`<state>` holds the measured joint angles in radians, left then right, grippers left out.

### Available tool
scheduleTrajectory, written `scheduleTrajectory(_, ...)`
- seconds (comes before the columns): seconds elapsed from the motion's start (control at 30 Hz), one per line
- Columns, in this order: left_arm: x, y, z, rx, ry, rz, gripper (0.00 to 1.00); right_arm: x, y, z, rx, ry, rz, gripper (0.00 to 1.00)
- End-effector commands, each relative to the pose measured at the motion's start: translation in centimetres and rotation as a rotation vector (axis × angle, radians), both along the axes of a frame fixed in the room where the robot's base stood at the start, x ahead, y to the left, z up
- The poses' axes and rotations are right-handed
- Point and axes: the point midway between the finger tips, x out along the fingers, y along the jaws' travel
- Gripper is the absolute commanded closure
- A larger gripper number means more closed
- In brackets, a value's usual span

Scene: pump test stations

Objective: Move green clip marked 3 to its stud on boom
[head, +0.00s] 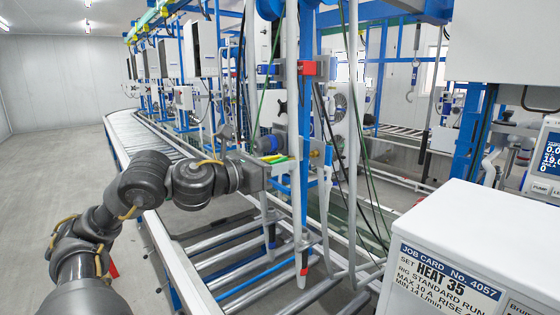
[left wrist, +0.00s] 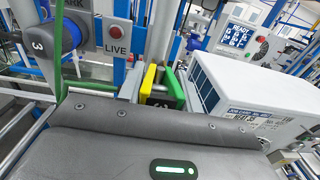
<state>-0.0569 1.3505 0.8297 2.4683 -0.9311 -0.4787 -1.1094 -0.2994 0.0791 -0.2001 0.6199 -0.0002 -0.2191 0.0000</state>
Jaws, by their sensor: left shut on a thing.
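My left gripper (head: 278,166) is at the centre of the head view, at the end of my dark arm. Its body fills the bottom of the left wrist view. It is shut on the green clip (left wrist: 174,88), which shows beyond the gripper body with a yellow part (left wrist: 148,82) beside it. In the head view the clip (head: 272,158) is a small green and yellow strip. A grey round part marked 3 with a blue ring (left wrist: 42,40) is left of the clip in the left wrist view, apart from it. I cannot tell which part is the boom's stud. My right gripper is out of view.
A white cabinet with a job card (head: 450,280) stands at the front right. A roller conveyor (head: 235,262) runs below my gripper. Upright posts (head: 299,80) and hanging cables crowd the space around it. A red LIVE button (left wrist: 116,31) is on a nearby panel.

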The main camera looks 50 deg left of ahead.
Motion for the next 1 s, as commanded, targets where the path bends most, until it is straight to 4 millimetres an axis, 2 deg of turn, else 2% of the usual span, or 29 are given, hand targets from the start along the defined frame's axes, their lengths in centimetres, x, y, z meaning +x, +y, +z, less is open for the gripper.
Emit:
scheduleTrajectory(0.33,0.6,0.0,-0.2,0.000,0.001,-0.001,1.00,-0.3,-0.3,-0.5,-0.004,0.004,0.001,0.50)
scheduleTrajectory(0.8,4.5,-0.2,-0.3,0.000,0.003,0.004,1.00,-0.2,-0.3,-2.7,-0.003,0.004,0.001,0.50)
scheduleTrajectory(1.0,5.4,-0.3,-0.1,-0.001,0.000,0.004,1.00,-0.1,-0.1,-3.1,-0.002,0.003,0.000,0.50)
